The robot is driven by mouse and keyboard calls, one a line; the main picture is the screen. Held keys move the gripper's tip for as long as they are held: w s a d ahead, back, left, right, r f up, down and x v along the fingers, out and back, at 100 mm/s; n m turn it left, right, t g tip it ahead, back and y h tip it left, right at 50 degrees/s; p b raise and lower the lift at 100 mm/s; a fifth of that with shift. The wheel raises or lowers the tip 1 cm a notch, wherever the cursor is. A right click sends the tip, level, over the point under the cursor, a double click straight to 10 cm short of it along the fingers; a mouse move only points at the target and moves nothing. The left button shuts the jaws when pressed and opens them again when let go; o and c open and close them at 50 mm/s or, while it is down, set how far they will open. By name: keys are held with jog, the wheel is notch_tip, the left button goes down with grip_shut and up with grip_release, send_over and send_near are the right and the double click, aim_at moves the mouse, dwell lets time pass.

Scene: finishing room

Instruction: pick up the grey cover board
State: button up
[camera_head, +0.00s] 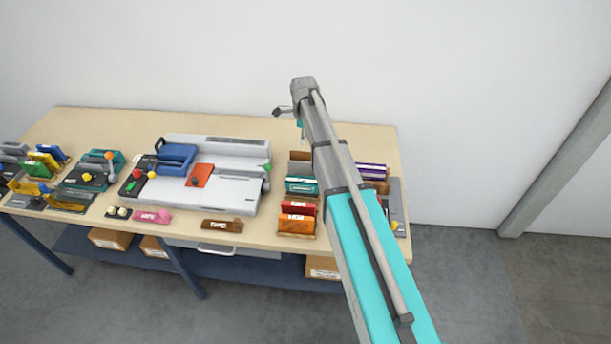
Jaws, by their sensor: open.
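A grey board-like piece (300,168) stands in the row of coloured boards at the right part of the table, between a brown one behind and a teal one in front. It looks like the grey cover board, but it is small and partly hidden. My arm crosses the picture from the lower right, close to the right side of this row. My gripper (281,111) is at the arm's far end, above the table's back edge in the picture. It looks open and empty, apart from the boards.
The teal (302,185), red (298,208) and orange (296,225) boards stand in front. A purple-edged board (371,170) is partly behind my arm. A large light-grey machine (225,185) fills the table's (270,228) middle. Coloured items crowd the left end. The wall is behind.

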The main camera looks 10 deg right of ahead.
jog(key=b, duration=0.8)
send_over(304, 164)
jog(key=shift+w+f, duration=0.1)
jog(key=shift+f, duration=4.1)
jog(key=shift+f+b, duration=2.55)
jog(key=shift+b, duration=0.05)
jog(key=shift+d, duration=0.1)
grip_shut()
